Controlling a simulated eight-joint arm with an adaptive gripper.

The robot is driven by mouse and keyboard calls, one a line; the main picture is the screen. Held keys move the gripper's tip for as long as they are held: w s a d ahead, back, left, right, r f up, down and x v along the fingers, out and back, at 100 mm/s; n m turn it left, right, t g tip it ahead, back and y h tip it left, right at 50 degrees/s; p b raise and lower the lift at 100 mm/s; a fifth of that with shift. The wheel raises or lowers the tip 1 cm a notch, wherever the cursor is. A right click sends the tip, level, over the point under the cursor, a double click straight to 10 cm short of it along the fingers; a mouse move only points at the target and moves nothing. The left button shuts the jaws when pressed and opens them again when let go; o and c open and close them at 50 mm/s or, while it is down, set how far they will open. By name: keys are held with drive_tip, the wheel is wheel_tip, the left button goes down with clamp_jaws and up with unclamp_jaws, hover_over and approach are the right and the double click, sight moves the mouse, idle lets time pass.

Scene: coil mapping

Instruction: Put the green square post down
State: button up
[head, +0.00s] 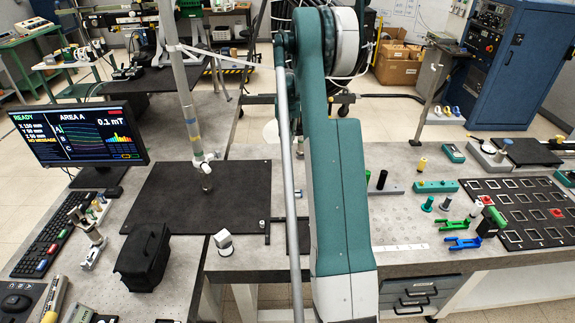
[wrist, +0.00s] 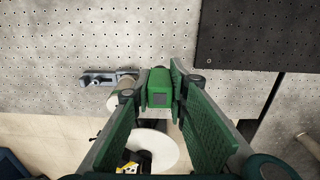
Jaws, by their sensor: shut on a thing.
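The green square post (wrist: 160,88) is between the fingertips of my gripper (wrist: 160,75) in the wrist view. Its square end, with a dark grey centre, faces the camera. Both green ribbed fingers close on its sides. The perforated grey table top (wrist: 60,45) lies beyond the post. I cannot tell how high the post is above it or whether it touches. In the head view my arm crosses the middle, and I cannot see the gripper or the post there.
A grey bracket (wrist: 97,79) and a pale cylinder lie left of the post. A black mat (wrist: 265,35) is at the upper right. The head view shows a slotted black tray (head: 497,222), green and blue clips (head: 463,243), a monitor (head: 80,138) and a black case (head: 144,262).

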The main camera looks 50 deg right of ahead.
idle(0.4)
drive_tip(key=shift+f, duration=3.15)
drive_tip(key=shift+f, duration=0.1)
drive_tip(key=shift+f+b, duration=0.4)
drive_tip(key=shift+f, duration=1.35)
drive_tip(key=shift+f, duration=0.15)
drive_tip(key=o, duration=0.9)
drive_tip(key=shift+r, duration=0.2)
wheel_tip(320, 180, up, 12)
drive_tip(key=shift+f+p, duration=0.1)
drive_tip(key=shift+p, duration=0.3)
